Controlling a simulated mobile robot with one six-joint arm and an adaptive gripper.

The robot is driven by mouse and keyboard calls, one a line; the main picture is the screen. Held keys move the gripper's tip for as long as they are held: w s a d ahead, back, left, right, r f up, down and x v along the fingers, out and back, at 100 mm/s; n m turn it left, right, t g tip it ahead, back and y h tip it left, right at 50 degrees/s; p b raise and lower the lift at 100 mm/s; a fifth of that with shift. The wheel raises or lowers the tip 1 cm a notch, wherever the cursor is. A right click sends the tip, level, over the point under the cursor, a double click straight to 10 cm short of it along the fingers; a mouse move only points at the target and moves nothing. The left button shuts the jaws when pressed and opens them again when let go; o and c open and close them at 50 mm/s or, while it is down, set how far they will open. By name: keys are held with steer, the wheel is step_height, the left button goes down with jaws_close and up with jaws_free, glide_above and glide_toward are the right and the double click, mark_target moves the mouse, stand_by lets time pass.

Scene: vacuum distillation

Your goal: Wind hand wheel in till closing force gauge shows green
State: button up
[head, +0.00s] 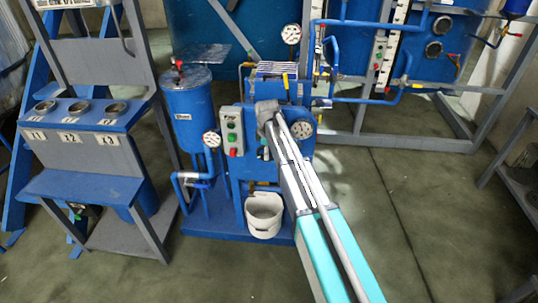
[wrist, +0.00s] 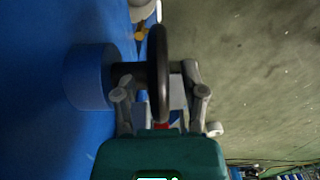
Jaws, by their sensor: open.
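In the wrist view the black hand wheel (wrist: 158,75) shows nearly edge-on, on a dark shaft from a blue round housing (wrist: 90,77). My gripper (wrist: 159,75) is open, with one grey finger on each side of the wheel's rim. I cannot tell whether either finger touches it. In the head view my arm reaches the blue machine (head: 238,185) and hides the wheel and the gripper.
A control box (head: 232,131) with buttons is left of my arm. A white bucket (head: 264,215) stands below it. A blue tank (head: 190,110) and a grey-blue rack (head: 92,150) stand to the left. The floor (head: 420,220) at the right is clear.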

jaws_close()
stand_by(0.3)
steer(key=shift+d+y, duration=0.1)
steer(key=shift+y, duration=0.7)
jaws_free()
